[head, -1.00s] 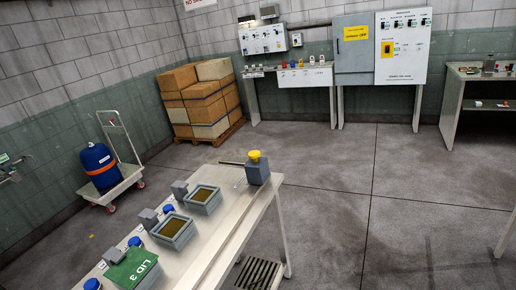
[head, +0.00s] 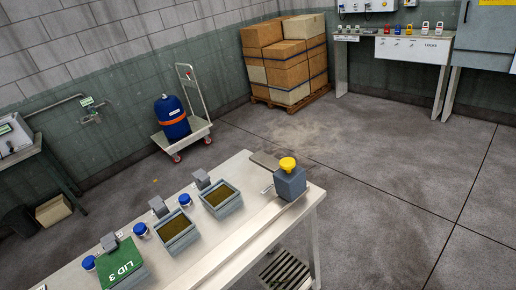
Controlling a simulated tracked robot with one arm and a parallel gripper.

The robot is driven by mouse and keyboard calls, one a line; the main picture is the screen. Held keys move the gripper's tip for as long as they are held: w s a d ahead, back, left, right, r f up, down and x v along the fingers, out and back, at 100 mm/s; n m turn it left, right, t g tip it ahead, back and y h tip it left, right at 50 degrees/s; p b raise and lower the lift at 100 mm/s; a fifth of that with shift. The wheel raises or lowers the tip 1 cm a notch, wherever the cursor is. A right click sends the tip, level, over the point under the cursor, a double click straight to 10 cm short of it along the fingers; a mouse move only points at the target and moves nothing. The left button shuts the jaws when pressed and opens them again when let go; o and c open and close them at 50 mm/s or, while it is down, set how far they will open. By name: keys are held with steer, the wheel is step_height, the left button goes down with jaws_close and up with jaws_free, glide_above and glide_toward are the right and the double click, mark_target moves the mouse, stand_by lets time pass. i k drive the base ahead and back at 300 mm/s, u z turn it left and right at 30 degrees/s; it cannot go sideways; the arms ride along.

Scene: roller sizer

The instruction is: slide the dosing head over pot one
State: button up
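A grey block with a yellow knob on top, which looks like the dosing head (head: 290,184), stands at the right end of a pale bench (head: 243,248) in the head view. To its left are two open grey square pots holding brown material: the nearer-to-it pot (head: 228,211) and the middle pot (head: 183,243). At the far left of the row a green lid marked LID 3 (head: 120,262) covers a third pot. The block stands apart from the pots, over none of them. I cannot read pot numbers. My gripper is not in the view.
Blue-capped knobs (head: 185,200) and small grey blocks (head: 202,179) line the bench's back edge. Behind it stand a trolley with a blue drum (head: 172,119) and stacked boxes (head: 283,60). The floor at right is clear.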

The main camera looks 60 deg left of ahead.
mark_target(291, 186)
steer(key=u, duration=0.45)
steer(key=i, duration=1.3)
steer(key=u, duration=0.8)
steer(key=i, duration=0.5)
steer(key=u, duration=0.25)
